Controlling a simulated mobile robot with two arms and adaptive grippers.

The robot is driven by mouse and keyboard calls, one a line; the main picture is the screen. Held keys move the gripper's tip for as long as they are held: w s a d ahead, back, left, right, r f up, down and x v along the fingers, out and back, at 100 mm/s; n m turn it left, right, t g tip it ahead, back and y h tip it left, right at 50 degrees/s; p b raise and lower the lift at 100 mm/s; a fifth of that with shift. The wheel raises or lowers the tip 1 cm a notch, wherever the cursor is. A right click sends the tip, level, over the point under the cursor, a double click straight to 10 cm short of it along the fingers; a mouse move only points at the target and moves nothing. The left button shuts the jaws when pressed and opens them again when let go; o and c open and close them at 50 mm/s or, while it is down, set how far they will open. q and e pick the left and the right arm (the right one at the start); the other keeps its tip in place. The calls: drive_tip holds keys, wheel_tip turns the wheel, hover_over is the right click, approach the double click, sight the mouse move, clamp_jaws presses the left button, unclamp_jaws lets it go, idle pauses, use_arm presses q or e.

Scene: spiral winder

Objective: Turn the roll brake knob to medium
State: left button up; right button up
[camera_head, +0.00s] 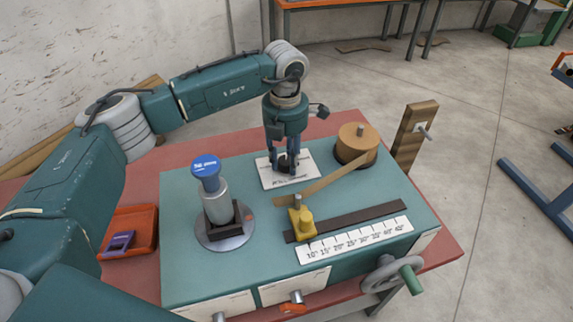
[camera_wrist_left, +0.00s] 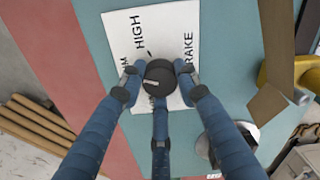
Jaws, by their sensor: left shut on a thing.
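The roll brake knob (camera_wrist_left: 158,76) is a dark round knob on a white label plate (camera_head: 269,182) on top of the teal machine. In the left wrist view the plate (camera_wrist_left: 203,33) shows the word HIGH, part of BRAKE and a word ending in M at the left. A light mark lies on the knob toward the lower left. My left gripper (camera_head: 289,166) reaches down over the plate, and its blue fingers (camera_wrist_left: 157,88) are shut around the knob. The fingers hide part of the plate. My right gripper is not in view.
A brown roll (camera_head: 357,144) stands right of my gripper, with a strip running to a yellow guide (camera_head: 302,218) by an angle scale (camera_head: 354,240). A blue-topped spindle (camera_head: 213,190) stands left front. An orange tray (camera_head: 131,230) and a handwheel (camera_head: 393,273) are at the edges.

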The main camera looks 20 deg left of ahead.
sight(284, 162)
use_arm(q)
drive_tip(key=shift+s+a+f+n+b, duration=0.1)
drive_tip(key=shift+n+b, duration=0.4)
drive_tip(key=shift+n, duration=0.5)
drive_tip(key=shift+s+f+n+b, duration=0.1)
drive_tip(key=shift+n+b, duration=0.4)
drive_tip(key=shift+n, duration=0.5)
drive_tip(key=o, duration=1.2)
drive_tip(key=shift+c, duration=0.2)
drive_tip(key=shift+s+r, duration=0.1)
drive_tip(key=shift+r, duration=0.05)
drive_tip(key=shift+r, duration=0.15)
wheel_tip(284, 162, up, 12)
drive_tip(key=shift+f, duration=0.2)
